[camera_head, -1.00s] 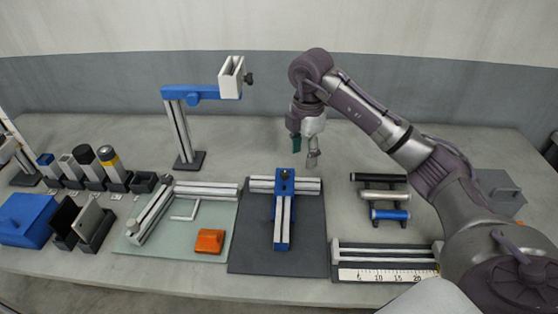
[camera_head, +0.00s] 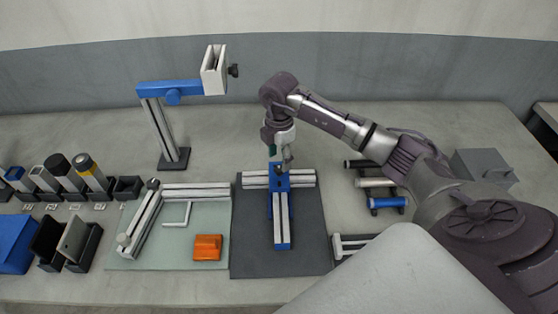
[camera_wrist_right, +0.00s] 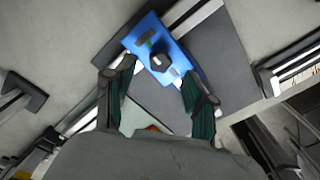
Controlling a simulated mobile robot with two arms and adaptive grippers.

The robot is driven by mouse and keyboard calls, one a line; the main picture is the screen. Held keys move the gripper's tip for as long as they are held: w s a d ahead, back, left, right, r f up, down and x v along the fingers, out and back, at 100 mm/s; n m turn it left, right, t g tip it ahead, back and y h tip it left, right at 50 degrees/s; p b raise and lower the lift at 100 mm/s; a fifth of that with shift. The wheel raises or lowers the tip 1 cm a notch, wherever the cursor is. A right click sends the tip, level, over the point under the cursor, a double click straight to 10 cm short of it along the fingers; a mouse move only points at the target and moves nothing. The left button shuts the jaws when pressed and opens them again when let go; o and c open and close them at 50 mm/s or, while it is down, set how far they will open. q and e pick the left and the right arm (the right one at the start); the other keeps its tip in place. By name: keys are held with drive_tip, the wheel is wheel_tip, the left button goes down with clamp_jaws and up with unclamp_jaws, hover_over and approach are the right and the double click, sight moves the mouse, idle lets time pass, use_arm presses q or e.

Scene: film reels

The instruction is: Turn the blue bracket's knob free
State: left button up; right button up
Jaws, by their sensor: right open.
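The blue bracket (camera_head: 282,226) joins silver rails on a dark mat (camera_head: 308,240) in the middle of the table. Its black knob is partly hidden by my right gripper (camera_head: 279,156) in the head view. In the right wrist view the blue bracket (camera_wrist_right: 186,66) shows from above, with the dark knob (camera_wrist_right: 160,62) on its face. My right gripper (camera_wrist_right: 158,76) is open, its green-padded fingers on either side of the knob. I see no contact; the remaining height gap is hard to judge. My left gripper is out of view.
A tall blue-armed stand (camera_head: 170,90) rises behind on the left. A pale green mat (camera_head: 150,250) with rails and an orange block (camera_head: 207,247) lies left of the dark mat. Several cylinders and boxes stand farther left. A rack with a blue roller (camera_head: 388,202) is on the right.

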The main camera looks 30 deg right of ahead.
sight(279, 168)
wheel_tip(279, 168, down, 3)
drive_tip(key=shift+p, duration=0.3)
drive_tip(key=shift+f, duration=0.25)
drive_tip(key=c, duration=0.5)
clamp_jaws()
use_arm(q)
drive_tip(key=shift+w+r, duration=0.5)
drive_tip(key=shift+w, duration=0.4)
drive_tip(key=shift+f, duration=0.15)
